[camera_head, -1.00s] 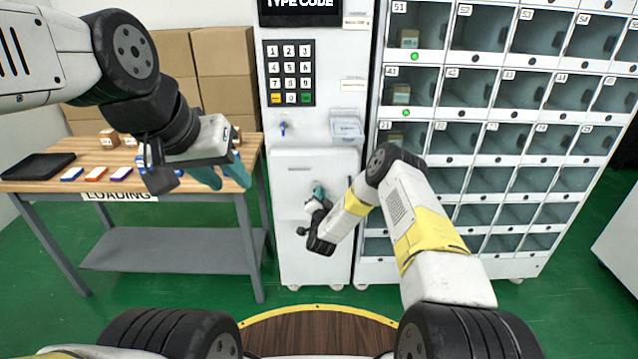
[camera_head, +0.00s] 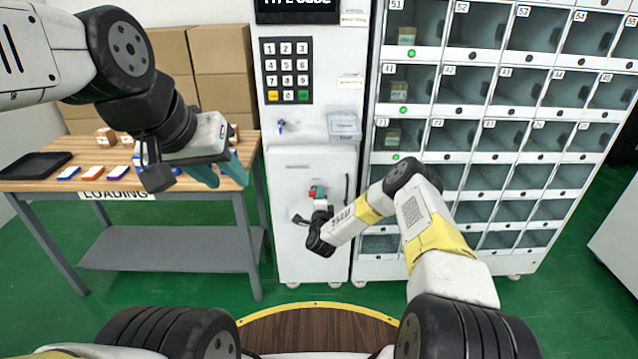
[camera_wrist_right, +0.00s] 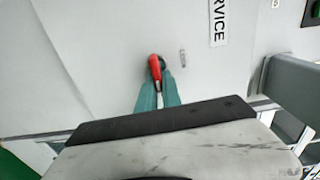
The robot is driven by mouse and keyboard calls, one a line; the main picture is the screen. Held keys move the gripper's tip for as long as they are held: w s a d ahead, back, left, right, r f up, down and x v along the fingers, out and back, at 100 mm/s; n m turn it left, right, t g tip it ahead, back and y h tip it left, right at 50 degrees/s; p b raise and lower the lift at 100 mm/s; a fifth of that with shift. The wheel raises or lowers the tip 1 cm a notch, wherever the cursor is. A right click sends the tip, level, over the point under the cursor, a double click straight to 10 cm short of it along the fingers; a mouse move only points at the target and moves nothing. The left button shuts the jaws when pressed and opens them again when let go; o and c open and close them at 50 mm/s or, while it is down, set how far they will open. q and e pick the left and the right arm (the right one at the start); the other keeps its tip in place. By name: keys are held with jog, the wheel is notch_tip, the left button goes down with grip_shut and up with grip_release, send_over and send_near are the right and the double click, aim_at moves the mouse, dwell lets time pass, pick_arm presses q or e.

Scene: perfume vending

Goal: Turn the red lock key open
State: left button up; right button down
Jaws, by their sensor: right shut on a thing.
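The red lock key (camera_wrist_right: 155,68) sits on the white front door of the vending unit. In the right wrist view it stands roughly upright, tilted slightly. My right gripper (camera_wrist_right: 159,88) has its teal fingertips shut on the lower part of the key. In the head view the red key (camera_head: 311,193) is a small patch beside the right gripper (camera_head: 319,194) on the door's upper right half. My left gripper (camera_head: 226,176) hangs over the loading table; its teal fingers look spread apart and nothing shows between them.
A dark vertical handle (camera_head: 347,187) is on the door right of the key. A keypad (camera_head: 287,71) is above the door. The locker grid (camera_head: 505,128) stands to the right. The wooden loading table (camera_head: 100,158) holds small boxes and a black tray (camera_head: 35,165).

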jog(key=shift+f+m, duration=0.15)
jog(key=shift+m, duration=0.15)
jog(key=c, duration=1.5)
grip_release()
jog(key=shift+s, duration=0.1)
jog(key=s, duration=0.7)
jog(key=shift+s, duration=0.35)
